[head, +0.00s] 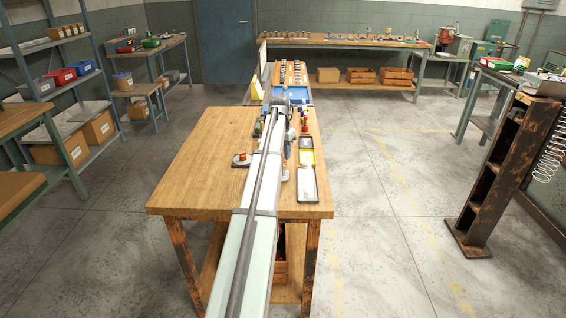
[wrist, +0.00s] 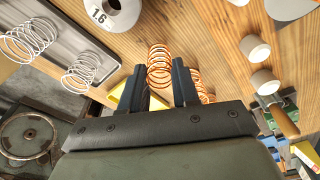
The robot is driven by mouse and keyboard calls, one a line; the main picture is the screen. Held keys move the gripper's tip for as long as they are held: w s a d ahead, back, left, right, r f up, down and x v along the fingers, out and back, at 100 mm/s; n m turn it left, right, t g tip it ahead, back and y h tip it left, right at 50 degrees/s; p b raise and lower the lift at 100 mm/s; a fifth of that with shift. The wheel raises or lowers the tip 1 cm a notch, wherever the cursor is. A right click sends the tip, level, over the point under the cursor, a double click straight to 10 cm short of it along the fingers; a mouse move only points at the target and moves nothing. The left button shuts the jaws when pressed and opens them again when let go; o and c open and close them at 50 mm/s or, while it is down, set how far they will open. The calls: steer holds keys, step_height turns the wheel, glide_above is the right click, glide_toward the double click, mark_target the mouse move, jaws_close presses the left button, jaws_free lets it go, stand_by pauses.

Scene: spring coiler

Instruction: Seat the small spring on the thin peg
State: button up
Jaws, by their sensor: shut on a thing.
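In the wrist view my gripper (wrist: 158,78) has its two dark fingers on either side of a copper-coloured coil spring (wrist: 160,54), and is shut on it. The spring's upper coils stick out past the fingertips, and its lower part is partly hidden by them. A second copper-coloured spring (wrist: 204,97) shows just right of the right finger, partly hidden. I cannot make out the thin peg for certain in either view. In the head view the gripper and the held spring are too small to tell from the crowded bench items.
In the wrist view, several pale wire springs (wrist: 82,72) lie at a grey tray (wrist: 68,32), left. A white disc marked 1.6 (wrist: 114,12) and pale round pieces (wrist: 255,48) are nearby. In the head view, the wooden bench (head: 190,175) is clear at front left; trays (head: 307,185) line its right.

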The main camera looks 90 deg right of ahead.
steer(key=shift+r, duration=0.2)
stand_by(0.3)
steer(key=shift+r, duration=2.35)
steer(key=w+r+m, duration=0.4)
steer(key=w+m, duration=0.2)
steer(key=w, duration=0.4)
steer(key=shift+a+g+y, duration=0.3)
steer(key=shift+f, duration=0.1)
steer(key=shift+f, duration=2.55)
steer(key=shift+f, duration=1.25)
